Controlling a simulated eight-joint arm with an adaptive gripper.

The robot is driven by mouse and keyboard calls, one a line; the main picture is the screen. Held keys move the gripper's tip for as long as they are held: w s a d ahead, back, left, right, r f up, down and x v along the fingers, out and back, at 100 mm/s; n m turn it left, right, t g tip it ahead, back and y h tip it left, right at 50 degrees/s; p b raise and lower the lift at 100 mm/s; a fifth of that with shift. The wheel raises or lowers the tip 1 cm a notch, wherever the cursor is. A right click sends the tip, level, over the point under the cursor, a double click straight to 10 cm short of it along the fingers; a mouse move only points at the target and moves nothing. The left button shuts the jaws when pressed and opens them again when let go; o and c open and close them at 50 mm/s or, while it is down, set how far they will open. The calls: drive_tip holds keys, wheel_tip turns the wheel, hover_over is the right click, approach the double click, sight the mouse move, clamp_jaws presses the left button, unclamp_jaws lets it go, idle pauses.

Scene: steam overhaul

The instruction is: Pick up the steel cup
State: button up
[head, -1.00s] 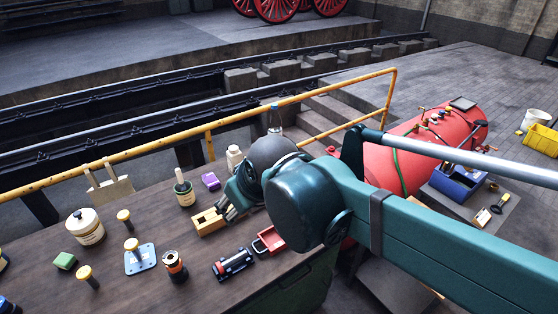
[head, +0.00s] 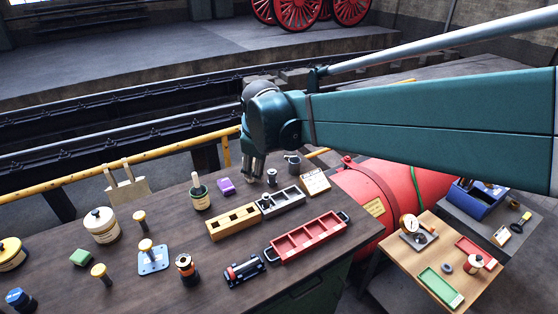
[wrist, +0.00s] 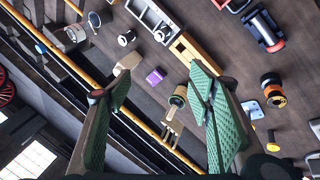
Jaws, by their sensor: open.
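The steel cup (head: 293,162) looks like a small grey metal cup at the far right end of the workbench, near the yellow rail. What looks like the same cup shows in the wrist view (wrist: 76,34) at the upper left, beside the rail. My gripper (head: 253,170) points down over the far side of the bench, to the left of the cup and apart from it. In the wrist view my gripper (wrist: 158,88) has its two green-padded fingers spread wide with nothing between them.
A small dark-and-silver cylinder (head: 272,177) stands near the cup. A grey tray (head: 284,203), a wooden block (head: 234,222), a red tray (head: 306,239) and a purple block (head: 226,186) lie nearby. The yellow rail (head: 170,151) runs behind the bench.

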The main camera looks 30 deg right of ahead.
drive_tip(key=w+d+f+n+g, duration=0.1)
drive_tip(key=w+d+f+n, duration=0.25)
drive_tip(key=w+d, duration=0.5)
drive_tip(key=n+g+h, duration=0.2)
drive_tip(key=n+g, duration=0.1)
drive_tip(key=n, duration=0.6)
hover_over(295, 165)
drive_tip(key=w+a, duration=0.1)
drive_tip(key=w, duration=0.1)
drive_tip(key=shift+s+a+f, duration=0.1)
drive_tip(key=shift+a+f, duration=0.05)
drive_tip(key=shift+f, duration=10.15)
drive_tip(key=shift+x, duration=1.3)
drive_tip(key=shift+f, duration=0.1)
drive_tip(key=shift+s+x, duration=0.2)
drive_tip(key=shift+x, duration=2.25)
drive_tip(key=shift+w, duration=0.2)
